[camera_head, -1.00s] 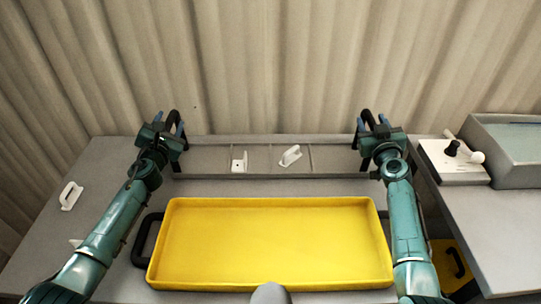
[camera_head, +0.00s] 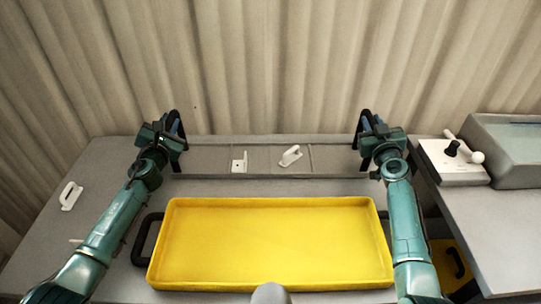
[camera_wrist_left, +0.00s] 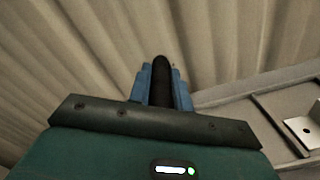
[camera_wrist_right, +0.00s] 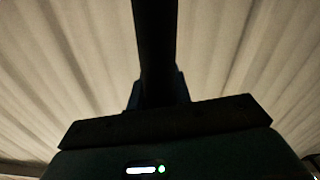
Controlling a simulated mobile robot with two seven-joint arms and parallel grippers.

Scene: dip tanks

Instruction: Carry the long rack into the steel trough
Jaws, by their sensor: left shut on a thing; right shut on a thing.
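The long rack (camera_head: 207,159) is a low grey tray with thin dividers, lying across the back of the table, with a black arched handle at each end. My left gripper (camera_head: 174,124) is shut on its left handle; the dark bar also shows between blue fingers in the left wrist view (camera_wrist_left: 161,82). My right gripper (camera_head: 371,124) is shut on the right handle (camera_wrist_right: 155,45). Two white pieces, one squarish (camera_head: 239,165) and one tilted (camera_head: 290,155), sit in the rack. A grey basin (camera_head: 516,170) at the right may be the steel trough; I cannot tell.
A yellow tray (camera_head: 165,240) with black side handles fills the middle front. A white handle-like piece (camera_head: 71,196) lies on the table's left. A white box with a black knob (camera_head: 452,148) stands by the grey basin. A ribbed curtain hangs behind; the right table's front is clear.

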